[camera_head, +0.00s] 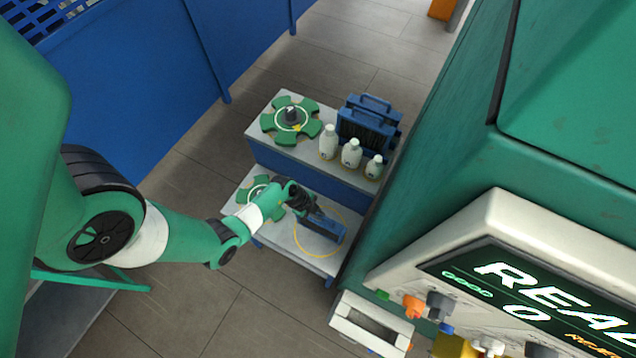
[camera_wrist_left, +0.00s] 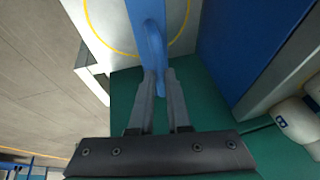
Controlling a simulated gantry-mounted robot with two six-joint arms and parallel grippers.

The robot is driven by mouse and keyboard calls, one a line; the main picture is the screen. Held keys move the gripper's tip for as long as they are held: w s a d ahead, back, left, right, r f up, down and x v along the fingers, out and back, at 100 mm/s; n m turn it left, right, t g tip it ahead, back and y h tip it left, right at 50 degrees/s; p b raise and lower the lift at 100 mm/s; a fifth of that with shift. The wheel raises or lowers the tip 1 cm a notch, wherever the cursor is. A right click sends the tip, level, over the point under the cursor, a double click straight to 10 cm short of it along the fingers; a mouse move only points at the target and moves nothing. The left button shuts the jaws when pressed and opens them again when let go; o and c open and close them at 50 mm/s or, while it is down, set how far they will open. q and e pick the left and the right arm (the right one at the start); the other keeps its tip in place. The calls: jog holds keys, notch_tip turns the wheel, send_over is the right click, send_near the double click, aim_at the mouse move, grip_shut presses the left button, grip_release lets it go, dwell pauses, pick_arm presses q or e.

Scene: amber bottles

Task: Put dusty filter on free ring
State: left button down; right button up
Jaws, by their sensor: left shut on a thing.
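My left gripper (camera_head: 312,211) is shut on a blue filter (camera_head: 322,229), over the lower step at the thin yellow ring (camera_head: 296,243). In the left wrist view the two grey fingers (camera_wrist_left: 160,84) close on the filter's blue handle (camera_wrist_left: 155,45). The yellow ring (camera_wrist_left: 98,38) curves around beside the filter on the pale surface. Nothing else shows inside the ring. I cannot tell whether the filter's underside touches the surface. My right gripper is not in view.
A blue filter rack (camera_head: 368,122) and several white bottles (camera_head: 351,154) stand on the upper step, with a green knobbed wheel (camera_head: 290,120). Another green wheel (camera_head: 257,188) is on the lower step, partly hidden by my arm. A green machine with a display (camera_head: 540,290) rises close at right.

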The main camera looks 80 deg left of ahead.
pick_arm(q)
jog(key=shift+f, duration=0.35)
dwell(0.3)
jog(key=c, duration=0.8)
grip_release()
jog(key=p+v, duration=0.4)
jog(key=v, duration=0.7)
jog(key=shift+r+p, duration=0.3)
jog(key=shift+p, duration=0.1)
jog(key=shift+s, duration=0.1)
